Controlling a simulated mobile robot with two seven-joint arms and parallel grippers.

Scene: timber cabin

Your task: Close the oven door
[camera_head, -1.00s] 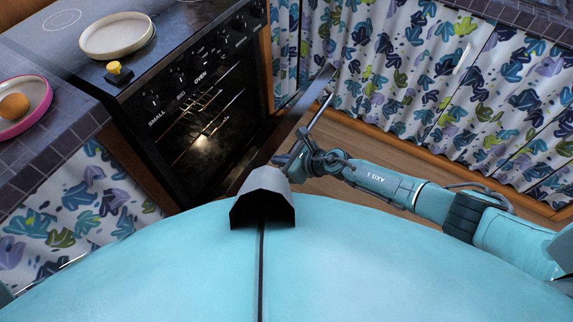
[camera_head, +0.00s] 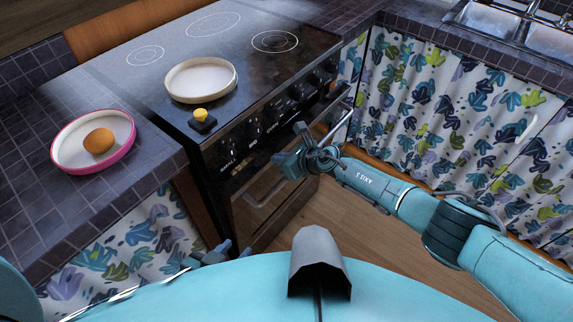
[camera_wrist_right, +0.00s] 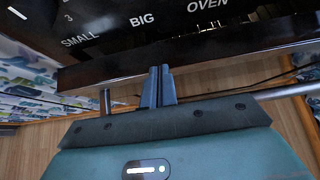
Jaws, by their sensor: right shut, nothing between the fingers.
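The black oven (camera_head: 222,165) stands left of centre in the head view. Its door (camera_head: 345,100) appears ajar at the right end of the front, partly hidden by my right arm. In the right wrist view the door's dark top edge (camera_wrist_right: 110,72) runs below the control panel, with its metal handle (camera_wrist_right: 290,91) in front. My right gripper (camera_head: 308,147) is shut and empty, its fingertips (camera_wrist_right: 158,70) at the door's top edge; contact is unclear. My left gripper (camera_head: 222,250) is low, below the oven front, and its jaw state is unclear.
A white plate (camera_head: 201,80) and a small yellow-topped object (camera_head: 202,118) sit on the cooktop. A pink-rimmed plate (camera_head: 62,164) with an orange-brown round item is on the left counter. The sink (camera_head: 490,20) is at the back right. Wooden floor (camera_head: 310,215) shows ahead.

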